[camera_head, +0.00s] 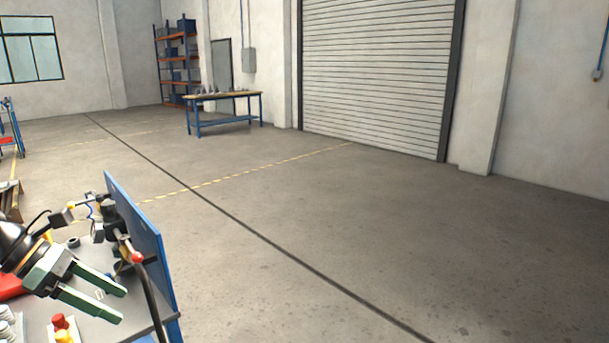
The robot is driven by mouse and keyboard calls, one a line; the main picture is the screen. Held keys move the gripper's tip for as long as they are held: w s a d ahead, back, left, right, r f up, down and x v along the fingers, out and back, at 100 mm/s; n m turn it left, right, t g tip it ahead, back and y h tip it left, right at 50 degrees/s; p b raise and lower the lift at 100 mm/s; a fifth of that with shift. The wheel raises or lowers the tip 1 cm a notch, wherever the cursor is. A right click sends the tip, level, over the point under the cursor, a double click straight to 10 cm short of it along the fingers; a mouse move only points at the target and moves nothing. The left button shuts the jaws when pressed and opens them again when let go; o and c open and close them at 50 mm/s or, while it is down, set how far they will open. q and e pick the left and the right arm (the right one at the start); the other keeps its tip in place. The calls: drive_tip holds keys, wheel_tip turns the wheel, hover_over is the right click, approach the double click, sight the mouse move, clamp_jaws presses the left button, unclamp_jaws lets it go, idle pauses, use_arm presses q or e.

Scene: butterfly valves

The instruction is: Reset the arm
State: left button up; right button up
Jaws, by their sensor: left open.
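My left gripper (108,297) comes in at the lower left of the head view. Its two green fingers are spread apart with nothing between them, pointing right and a little down. It is in front of and above a grey-topped workbench (140,318) with a blue upright panel (142,240). Valve-like fittings and a dark pipe with a red knob (137,257) are fixed near the panel, close to the gripper. I cannot tell whether the gripper touches any of them. My right gripper is not in view.
Red and yellow buttons (61,329) sit at the bench's front. Open concrete floor (370,240) fills the middle and right. A blue-legged table (224,97), orange-blue shelving (178,62) and a roller door (378,70) stand at the back.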

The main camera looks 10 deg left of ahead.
use_arm(q)
drive_tip(key=s+d+f+n+t+y, duration=0.1)
drive_tip(key=s+f+n+t, duration=0.3)
drive_tip(key=f+n, duration=0.9)
drive_tip(key=s+d+f+n+t+y, duration=0.15)
drive_tip(key=f+n+t, duration=0.45)
drive_tip(key=f+n, duration=0.65)
drive_tip(key=s+d+f+n+g+y, duration=0.1)
drive_tip(key=s+d+f+n, duration=0.2)
drive_tip(key=d+n, duration=0.3)
drive_tip(key=s+d+f+n+g+y+p, duration=0.1)
drive_tip(key=s+d+f+n+g, duration=0.1)
drive_tip(key=s+d+f+n, duration=0.2)
drive_tip(key=s+d+f+n+g+y, duration=0.1)
drive_tip(key=s+d+f+n, duration=0.2)
drive_tip(key=d+n, duration=0.5)
drive_tip(key=shift+s+d+f+n+g, duration=0.3)
drive_tip(key=shift+s+d+f+n, duration=0.15)
drive_tip(key=shift+n, duration=0.2)
drive_tip(key=shift+w+a, duration=0.1)
